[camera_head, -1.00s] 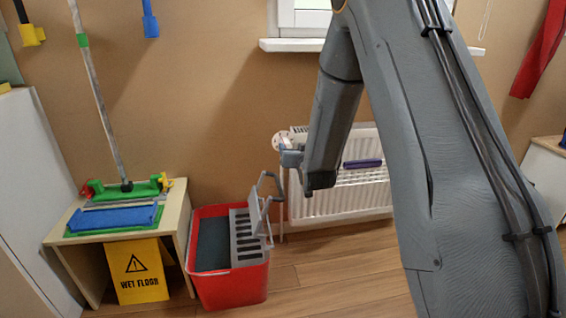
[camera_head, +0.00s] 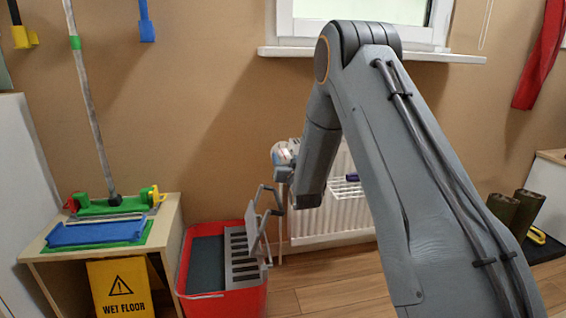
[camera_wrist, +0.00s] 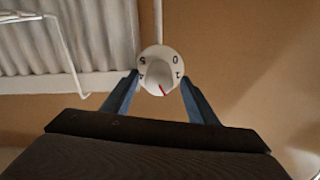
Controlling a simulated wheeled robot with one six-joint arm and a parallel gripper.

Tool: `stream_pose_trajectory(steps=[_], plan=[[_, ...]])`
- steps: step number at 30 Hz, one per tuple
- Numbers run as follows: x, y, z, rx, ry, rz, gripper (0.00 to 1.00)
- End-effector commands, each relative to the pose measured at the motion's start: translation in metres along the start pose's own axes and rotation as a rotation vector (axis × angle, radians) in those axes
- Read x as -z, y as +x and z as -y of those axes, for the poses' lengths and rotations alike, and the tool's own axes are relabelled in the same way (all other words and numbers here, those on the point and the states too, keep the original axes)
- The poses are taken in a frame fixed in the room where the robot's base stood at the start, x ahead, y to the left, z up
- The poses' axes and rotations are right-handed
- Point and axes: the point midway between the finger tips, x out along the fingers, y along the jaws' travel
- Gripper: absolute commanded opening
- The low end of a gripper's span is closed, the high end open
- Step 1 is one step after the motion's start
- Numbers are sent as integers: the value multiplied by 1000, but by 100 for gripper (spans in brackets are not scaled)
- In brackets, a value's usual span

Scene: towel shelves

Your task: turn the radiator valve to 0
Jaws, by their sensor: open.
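The radiator valve (camera_wrist: 158,70) is a round white dial with dark numbers and a red mark. In the wrist view, 0 is at its upper right, 1 at the right, and the red mark points down and slightly right. The dial also shows at the radiator's upper left in the head view (camera_head: 280,152). My gripper (camera_wrist: 160,77) is open, with a blue finger on each side of the dial. I cannot tell whether they touch it. In the head view, my gripper (camera_head: 285,173) is just below the dial. The white radiator (camera_head: 335,218) is partly hidden by my arm.
A red bucket (camera_head: 196,302) with a grey wringer (camera_head: 242,258) stands on the floor left of the radiator. A wooden stand (camera_head: 170,232) with a mop and a yellow wet-floor sign (camera_head: 120,288) is farther left. The window sill (camera_head: 430,57) is above.

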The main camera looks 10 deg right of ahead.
Motion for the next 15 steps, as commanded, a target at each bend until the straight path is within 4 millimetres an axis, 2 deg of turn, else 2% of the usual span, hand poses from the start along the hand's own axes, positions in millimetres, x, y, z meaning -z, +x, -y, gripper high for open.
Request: stream_pose_trajectory(steps=[3, 11, 12, 15], plan=[[0, 8, -1, 0, 0, 0, 53], [0, 9, -1, -1, 0, 1, 53], [0, 9, -1, -1, 0, 1, 51], [0, 9, -1, -1, 0, 1, 35]])
